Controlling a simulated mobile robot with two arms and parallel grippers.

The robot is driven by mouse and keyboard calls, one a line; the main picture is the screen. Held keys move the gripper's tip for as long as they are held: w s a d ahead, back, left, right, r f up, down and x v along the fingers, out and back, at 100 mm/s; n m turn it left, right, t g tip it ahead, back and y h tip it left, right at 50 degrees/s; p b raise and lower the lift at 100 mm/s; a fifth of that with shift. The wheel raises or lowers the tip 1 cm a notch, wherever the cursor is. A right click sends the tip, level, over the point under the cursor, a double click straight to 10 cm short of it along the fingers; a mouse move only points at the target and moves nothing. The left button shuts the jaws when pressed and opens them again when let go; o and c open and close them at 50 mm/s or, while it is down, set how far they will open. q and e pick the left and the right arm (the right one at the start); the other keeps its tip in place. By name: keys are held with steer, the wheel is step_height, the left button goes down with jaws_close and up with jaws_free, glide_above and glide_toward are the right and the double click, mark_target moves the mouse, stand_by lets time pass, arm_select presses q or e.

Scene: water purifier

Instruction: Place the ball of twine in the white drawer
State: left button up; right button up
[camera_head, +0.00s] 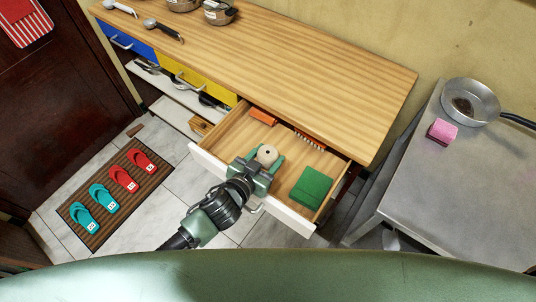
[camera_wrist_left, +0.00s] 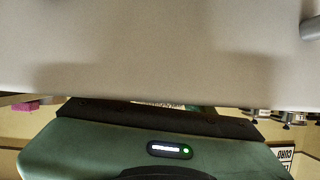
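The white drawer (camera_head: 285,216) under the wooden counter is pulled open. A pale ball of twine (camera_head: 267,153) is between the green fingers of my left gripper (camera_head: 266,158), inside the drawer's outline in the head view. I cannot tell whether the fingers press on the ball, or whether the ball touches the drawer floor. In the left wrist view, a broad white surface, likely the drawer front (camera_wrist_left: 150,50), fills the upper half and hides the fingers and ball. My right gripper is not in view.
The drawer also holds a green cloth-like item (camera_head: 311,186), an orange box (camera_head: 262,117) and an orange brush-like item (camera_head: 310,140). A grey metal table (camera_head: 470,185) with a pan (camera_head: 470,101) and a pink sponge (camera_head: 443,131) stands at right. Slippers lie on a mat (camera_head: 78,213) at left.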

arm_select(q)
steer(key=o, duration=0.4)
steer(key=shift+c, duration=0.2)
steer(key=shift+r, duration=0.15)
steer(key=r+v, duration=0.1)
steer(key=v, duration=1.1)
